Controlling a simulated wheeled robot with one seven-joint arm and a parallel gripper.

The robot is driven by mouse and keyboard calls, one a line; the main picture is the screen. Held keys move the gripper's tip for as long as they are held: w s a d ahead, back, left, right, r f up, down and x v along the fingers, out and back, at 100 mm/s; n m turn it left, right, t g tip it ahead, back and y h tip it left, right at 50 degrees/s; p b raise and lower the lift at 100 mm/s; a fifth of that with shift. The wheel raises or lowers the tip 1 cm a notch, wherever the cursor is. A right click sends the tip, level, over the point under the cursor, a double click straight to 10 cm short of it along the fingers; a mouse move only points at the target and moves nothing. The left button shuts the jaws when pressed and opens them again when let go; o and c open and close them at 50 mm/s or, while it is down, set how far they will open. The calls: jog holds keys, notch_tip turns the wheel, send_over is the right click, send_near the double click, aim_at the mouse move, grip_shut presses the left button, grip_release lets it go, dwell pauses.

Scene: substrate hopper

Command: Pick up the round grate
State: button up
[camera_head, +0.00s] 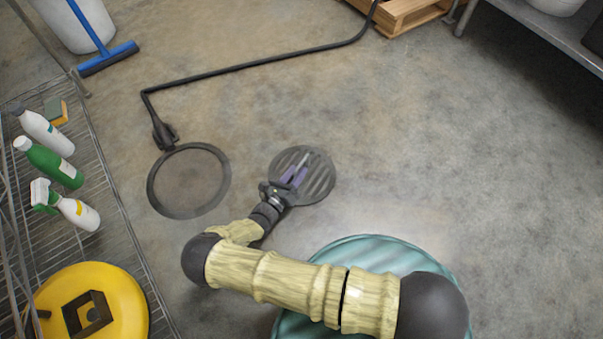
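The round grate (318,183) is a dark grey disc with slots, lying on the concrete floor near the middle of the view. My gripper (297,171), with purple fingers, reaches over the grate's left and middle part and hides some of it. A small light grey piece shows beside the fingertips; I cannot tell whether it is part of the grate. The two fingers look slightly apart, but whether they grip anything is unclear at this size.
A black-rimmed ring (152,188) lies on the floor left of the grate, beside the end of a black hose (250,66). A wire shelf (110,190) with bottles stands at left. A teal ribbed round object (360,246) is below my arm. Floor to the right is clear.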

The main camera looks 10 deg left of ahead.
aim_at(302, 162)
jog(key=x, duration=0.1)
jog(key=b+x, duration=0.1)
jog(key=x, duration=0.1)
jog(key=b+x, duration=0.1)
jog(key=shift+w+a+f, duration=0.15)
jog(key=shift+w+f, duration=0.15)
jog(key=shift+w, duration=0.1)
jog(key=shift+w+r, duration=0.1)
jog(key=shift+w, duration=0.2)
grip_shut()
